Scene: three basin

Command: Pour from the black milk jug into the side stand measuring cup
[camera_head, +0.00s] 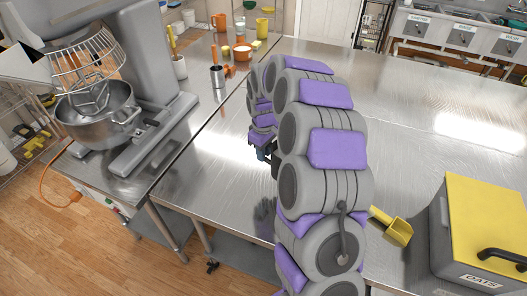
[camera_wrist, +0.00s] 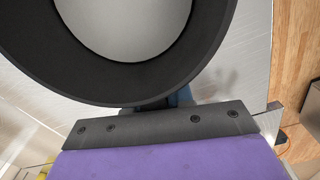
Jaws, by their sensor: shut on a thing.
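The black milk jug fills the top of the wrist view, where its thick black rim (camera_wrist: 205,60) rings a grey inside. My gripper (camera_wrist: 172,100) is shut on the jug at its near side; the fingertips are mostly hidden under the rim. In the head view my gripper (camera_head: 262,152) is mostly hidden behind my arm, and I cannot make out the jug there. A small metal cup (camera_head: 218,78), likely the measuring cup, stands on the side stand (camera_head: 185,125) to the left, apart from my gripper. I cannot see what is inside the jug.
A stand mixer (camera_head: 145,90) with a steel bowl (camera_head: 98,112) occupies the side stand's left part. Orange and yellow cups stand behind the metal cup. A yellow-lidded oats bin (camera_head: 485,225) and a yellow scoop (camera_head: 393,228) are on the right. The main steel table (camera_head: 410,120) has clear room.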

